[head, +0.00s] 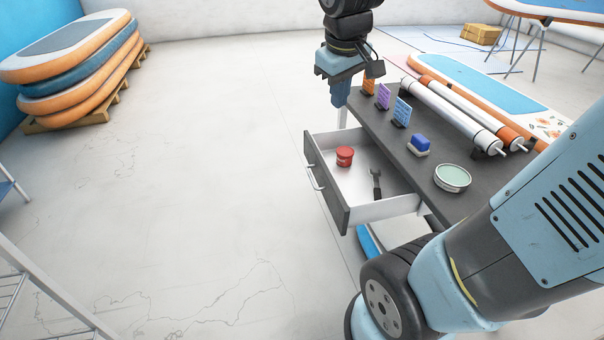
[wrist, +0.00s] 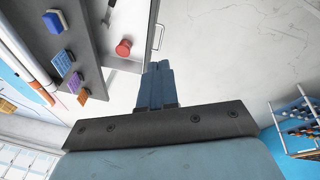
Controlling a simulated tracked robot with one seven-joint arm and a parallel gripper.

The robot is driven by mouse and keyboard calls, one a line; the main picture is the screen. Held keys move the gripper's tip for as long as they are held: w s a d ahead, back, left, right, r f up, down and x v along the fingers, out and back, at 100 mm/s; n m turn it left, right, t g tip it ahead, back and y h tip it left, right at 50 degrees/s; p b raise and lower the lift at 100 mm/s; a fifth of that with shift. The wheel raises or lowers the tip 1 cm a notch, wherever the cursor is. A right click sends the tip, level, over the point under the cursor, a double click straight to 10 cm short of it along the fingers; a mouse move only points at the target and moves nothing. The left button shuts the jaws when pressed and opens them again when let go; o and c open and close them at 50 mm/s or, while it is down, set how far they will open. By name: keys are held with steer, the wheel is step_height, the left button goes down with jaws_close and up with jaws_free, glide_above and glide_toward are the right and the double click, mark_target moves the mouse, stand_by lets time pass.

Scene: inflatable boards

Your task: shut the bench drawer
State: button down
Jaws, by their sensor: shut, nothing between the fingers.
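The bench drawer (head: 345,205) stands pulled out from under the dark bench top (head: 412,166), its grey front and handle (head: 314,178) facing left. Inside it lie a red tub (head: 345,156) and a dark tool (head: 376,184). My gripper (head: 340,99) points down above and beyond the far end of the drawer, shut and empty, apart from the drawer. In the wrist view, the shut fingers (wrist: 158,72) show below the drawer handle (wrist: 158,37) and the red tub (wrist: 123,47). Part of the drawer is cut off at the top there.
On the bench top are a blue block (head: 420,143), a round green-topped tin (head: 452,177), upright cards (head: 402,110) and long rollers (head: 455,112). Stacked boards (head: 75,65) stand at the back left. The floor (head: 190,180) left of the drawer is clear.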

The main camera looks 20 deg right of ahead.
steer(key=w+a+f+n+g+h, duration=0.15)
steer(key=w+a+f+n, duration=0.3)
steer(key=w+f, duration=0.45)
steer(key=w+a+f+n+h, duration=0.3)
steer(key=w+f+n, duration=0.25)
steer(key=f, duration=0.65)
steer(key=w+a+f+n+g+h, duration=0.15)
steer(key=w+a+f+n, duration=0.25)
steer(key=w+f, duration=0.5)
steer(key=d+r+x, duration=0.1)
steer(key=d+x, duration=0.1)
steer(key=x, duration=1.1)
steer(key=shift+s+d+h, duration=0.15)
steer(key=shift+s+h, duration=0.2)
steer(key=shift+h, duration=0.05)
